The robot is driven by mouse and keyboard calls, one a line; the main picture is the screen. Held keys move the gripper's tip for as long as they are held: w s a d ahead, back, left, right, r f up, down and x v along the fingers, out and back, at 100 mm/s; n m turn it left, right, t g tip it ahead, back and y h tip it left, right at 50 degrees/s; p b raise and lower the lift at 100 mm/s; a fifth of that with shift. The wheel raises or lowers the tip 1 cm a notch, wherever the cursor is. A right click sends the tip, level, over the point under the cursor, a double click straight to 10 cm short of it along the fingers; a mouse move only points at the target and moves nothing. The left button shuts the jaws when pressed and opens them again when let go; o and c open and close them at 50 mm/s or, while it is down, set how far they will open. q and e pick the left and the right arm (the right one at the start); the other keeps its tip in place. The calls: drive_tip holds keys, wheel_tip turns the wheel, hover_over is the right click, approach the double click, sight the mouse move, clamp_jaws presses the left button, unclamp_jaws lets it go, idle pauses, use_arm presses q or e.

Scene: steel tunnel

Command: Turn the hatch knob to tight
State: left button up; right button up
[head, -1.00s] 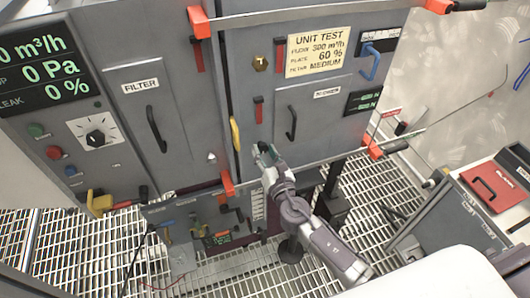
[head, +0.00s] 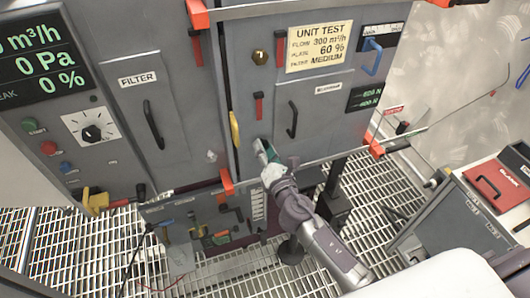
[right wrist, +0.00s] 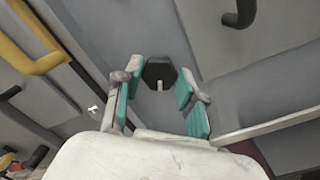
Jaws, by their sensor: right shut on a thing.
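The hatch knob (right wrist: 157,70) is a dark, six-sided knob with a pale mark on its face, set on the grey cabinet front. In the right wrist view it sits between the green-padded fingers of my right gripper (right wrist: 160,88), which is shut on it. The pale mark points toward the gripper's palm. In the head view my right gripper (head: 264,149) is at the lower left of the blower hatch (head: 318,107), and it hides the knob there. Any tight marking is not legible. My left gripper is not in view.
A yellow handle (head: 234,130) is just left of my right gripper. The hatch's black handle (head: 292,120) is to its right. A rail crosses below. Grated floor lies in front.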

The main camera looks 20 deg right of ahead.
drive_tip(key=shift+f+m+p, duration=0.2)
drive_tip(key=shift+m+p, duration=1.65)
drive_tip(key=shift+m, duration=13.65)
drive_tip(key=o, duration=1.1)
drive_tip(key=shift+o, duration=0.2)
